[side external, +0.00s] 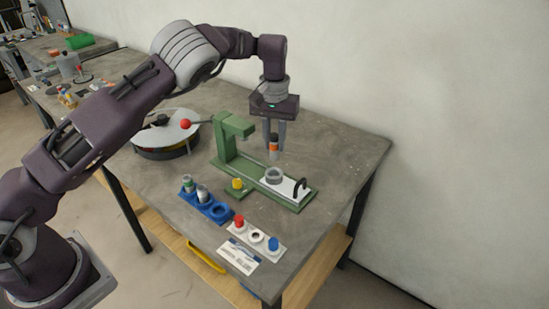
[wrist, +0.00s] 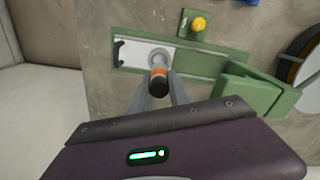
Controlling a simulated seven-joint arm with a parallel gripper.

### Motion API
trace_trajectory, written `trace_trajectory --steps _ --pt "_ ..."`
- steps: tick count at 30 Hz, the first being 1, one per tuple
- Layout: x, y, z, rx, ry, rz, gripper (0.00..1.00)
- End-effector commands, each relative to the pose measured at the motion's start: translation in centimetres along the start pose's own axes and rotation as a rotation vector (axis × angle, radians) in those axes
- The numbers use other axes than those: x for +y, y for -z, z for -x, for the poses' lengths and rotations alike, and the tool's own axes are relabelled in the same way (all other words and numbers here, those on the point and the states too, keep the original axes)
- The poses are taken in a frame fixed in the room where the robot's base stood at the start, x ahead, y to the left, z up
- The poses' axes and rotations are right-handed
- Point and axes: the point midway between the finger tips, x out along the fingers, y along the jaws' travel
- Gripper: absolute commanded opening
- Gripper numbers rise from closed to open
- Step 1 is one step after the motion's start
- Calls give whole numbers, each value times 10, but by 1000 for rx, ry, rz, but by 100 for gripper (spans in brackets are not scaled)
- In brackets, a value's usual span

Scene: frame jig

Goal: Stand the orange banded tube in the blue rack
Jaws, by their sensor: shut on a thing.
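My gripper (side external: 274,142) is shut on the orange banded tube (side external: 273,150), which hangs upright in the side view. The tube has a dark cap, an orange band and a grey lower part. It is just above the grey ring (side external: 274,175) on the white plate of the green jig. In the wrist view the tube (wrist: 158,77) shows between the fingers, with the ring behind it; I cannot tell how much gap is between them. The blue rack (side external: 208,205) holds two tubes, one green-topped and one white-topped, in its left and middle places. Its right ring (side external: 220,211) is empty.
The green jig (side external: 233,165) with its upright post stands beside my gripper, and a black handle (side external: 301,187) rises from its white plate. A yellow knob (side external: 237,184) is at its front. A white button panel (side external: 256,238), a card (side external: 239,255) and a round pan (side external: 165,138) stand around.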

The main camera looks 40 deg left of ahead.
Motion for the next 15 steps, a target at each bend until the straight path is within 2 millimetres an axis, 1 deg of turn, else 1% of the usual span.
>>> trace_trajectory --steps 1,3,15 --pt "0 1 9 3 -1 -2 0" --pt "0 1 19 3 -1 -1 0" --pt "0 0 52 1 -1 -1 0"
